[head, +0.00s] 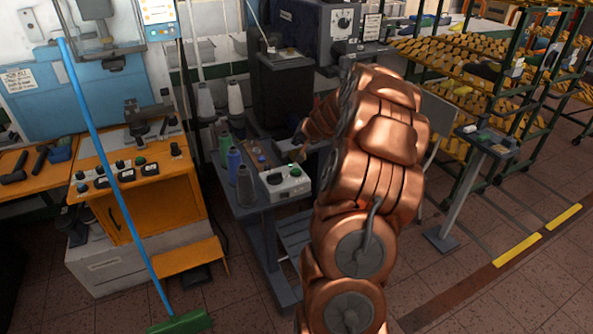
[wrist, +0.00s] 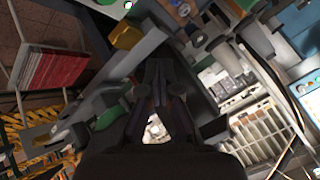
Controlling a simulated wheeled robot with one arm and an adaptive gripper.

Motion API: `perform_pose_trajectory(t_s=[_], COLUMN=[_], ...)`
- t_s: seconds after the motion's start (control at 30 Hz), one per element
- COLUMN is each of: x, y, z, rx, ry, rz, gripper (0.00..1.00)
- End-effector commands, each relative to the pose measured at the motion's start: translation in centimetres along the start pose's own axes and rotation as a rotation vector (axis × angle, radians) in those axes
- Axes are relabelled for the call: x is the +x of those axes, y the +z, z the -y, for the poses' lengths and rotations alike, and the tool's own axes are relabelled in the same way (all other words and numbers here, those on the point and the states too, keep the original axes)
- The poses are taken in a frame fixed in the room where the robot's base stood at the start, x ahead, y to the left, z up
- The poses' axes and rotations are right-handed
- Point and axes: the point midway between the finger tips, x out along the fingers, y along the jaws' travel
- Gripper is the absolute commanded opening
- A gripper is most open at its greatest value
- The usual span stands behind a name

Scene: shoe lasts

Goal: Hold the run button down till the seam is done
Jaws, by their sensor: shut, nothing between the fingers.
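A small pale control box (head: 287,187) sits on the grey sewing bench, with a green button (head: 295,171) near its back right and a darker round control at its left. My gripper (head: 299,156) is small and partly hidden in the head view, just above the green button. I cannot tell whether it touches the button. In the wrist view my gripper (wrist: 155,85) shows as dark fingers, shut and empty. The seam itself cannot be made out.
An orange cabinet (head: 155,215) with knobs is further left. A blue pole (head: 105,165) leans in front of it. A rack of shoe lasts (head: 450,65) stands at the right.

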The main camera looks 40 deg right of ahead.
Motion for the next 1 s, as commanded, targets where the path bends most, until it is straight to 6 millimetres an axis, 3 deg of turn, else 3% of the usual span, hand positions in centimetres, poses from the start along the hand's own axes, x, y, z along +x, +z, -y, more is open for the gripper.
perform_pose_trajectory(t_s=[0.7,1.0], x=[5.2,6.1], y=[3.8,4.5], z=[-3.7,-4.4], rx=[0.001,-0.001], ry=[-0.002,-0.001], rz=[0.001,0.001], gripper=[0.0,0.0])
